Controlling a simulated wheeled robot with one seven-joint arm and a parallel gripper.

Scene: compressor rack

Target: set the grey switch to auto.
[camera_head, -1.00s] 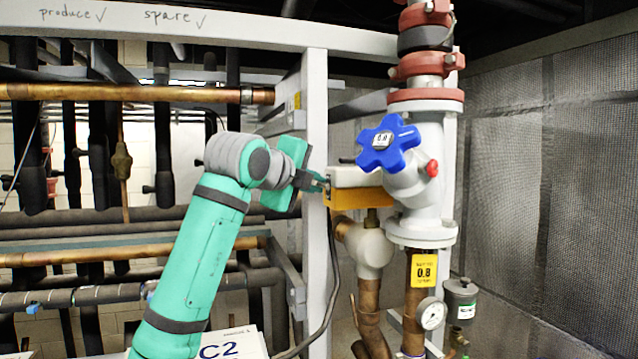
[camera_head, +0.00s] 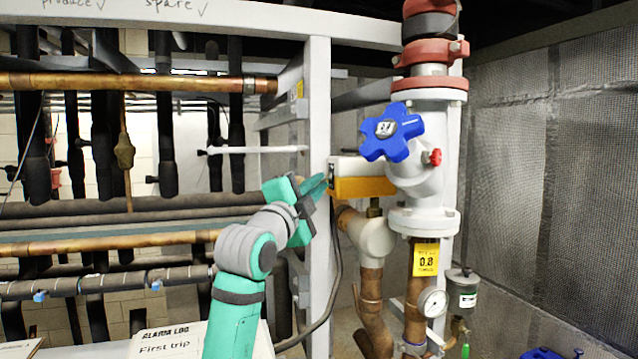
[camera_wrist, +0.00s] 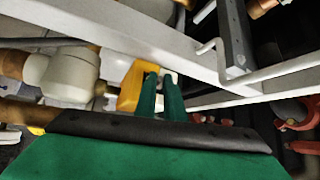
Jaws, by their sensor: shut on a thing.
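A yellow box with a white top (camera_head: 365,187) is mounted beside the white valve, just right of the grey upright. The grey switch is at the left end of this box, small and mostly hidden by my fingers; its setting cannot be read. My gripper (camera_head: 324,184) reaches this end from the lower left, with its green fingers closed on the switch. In the wrist view, the two fingers (camera_wrist: 161,92) stand close together at the end of the yellow box (camera_wrist: 130,92).
A blue star-shaped handwheel (camera_head: 390,132) sits on the white valve just right of the box. The grey upright (camera_head: 318,100) stands right behind my fingers. Copper pipes (camera_head: 372,290) and a gauge (camera_head: 432,303) are below. A paper log (camera_head: 165,342) lies lower left.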

